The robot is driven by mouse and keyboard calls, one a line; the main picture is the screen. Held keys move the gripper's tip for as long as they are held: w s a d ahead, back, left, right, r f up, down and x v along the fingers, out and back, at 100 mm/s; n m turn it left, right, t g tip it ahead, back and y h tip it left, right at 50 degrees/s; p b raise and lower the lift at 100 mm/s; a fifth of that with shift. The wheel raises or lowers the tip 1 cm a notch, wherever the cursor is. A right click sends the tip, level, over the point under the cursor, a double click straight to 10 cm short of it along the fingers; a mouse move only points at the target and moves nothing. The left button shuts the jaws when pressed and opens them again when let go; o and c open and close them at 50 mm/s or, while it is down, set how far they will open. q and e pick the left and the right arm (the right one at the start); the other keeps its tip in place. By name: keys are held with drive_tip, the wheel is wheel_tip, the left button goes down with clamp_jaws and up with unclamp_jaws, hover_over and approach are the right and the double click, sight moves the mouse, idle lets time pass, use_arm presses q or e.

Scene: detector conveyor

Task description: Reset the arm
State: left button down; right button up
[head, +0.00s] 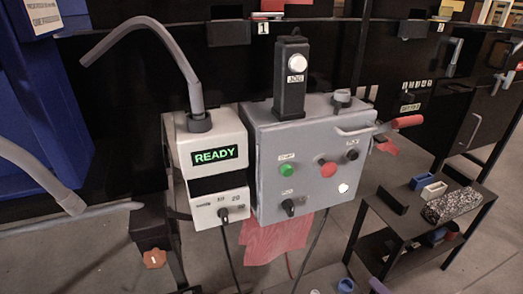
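Neither of my grippers can be made out in the head view. A white detector box (209,165) stands in the middle with a green READY display (215,156) and a dark knob (223,212) low on its front. A grey bent tube (181,56) rises from its top and curves to the left. A grey control box (268,140) stands beside it on the right, with a green button (286,170), a red button (328,168), dark knobs and a lit white lamp (343,188).
A dark post with a white button (297,63) stands on the grey box. A red-gripped lever (406,121) juts out right. A low dark table (414,219) holds small bins and a speckled block (456,206). A blue cabinet (40,110) and another grey tube (42,180) are at left.

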drive_tip(key=s+d+f+m+g+h, duration=0.85)
drive_tip(key=s+d+f+m, duration=0.55)
drive_tip(key=d+f, duration=0.4)
drive_tip(key=s+d+f+m+g+h, duration=0.2)
drive_tip(key=s+d+m+g, duration=0.2)
drive_tip(key=s, duration=0.8)
drive_tip(key=s+d+f+m+g+h, duration=0.2)
drive_tip(key=s+d+m+g+h, duration=0.15)
drive_tip(key=s, duration=0.75)
drive_tip(key=s+a+f+m+y, duration=0.1)
drive_tip(key=a+f+y, duration=0.25)
drive_tip(key=a, duration=0.75)
drive_tip(key=s+a+f+m+y, duration=0.15)
drive_tip(key=a+f, duration=0.25)
drive_tip(key=a, duration=0.8)
use_arm(q)
wheel_tip(320, 180, up, 6)
drive_tip(key=w+t+p, duration=0.1)
drive_tip(key=w+p, duration=0.1)
drive_tip(key=p, duration=0.4)
drive_tip(key=shift+r+p, duration=0.2)
drive_tip(key=shift+p, duration=0.1)
use_arm(e)
drive_tip(key=w+a+r+y, duration=0.1)
drive_tip(key=a+r, duration=0.2)
drive_tip(key=r, duration=0.3)
drive_tip(key=shift+w+a+n, duration=0.15)
drive_tip(key=shift+a+n, duration=0.1)
drive_tip(key=shift+n, duration=0.05)
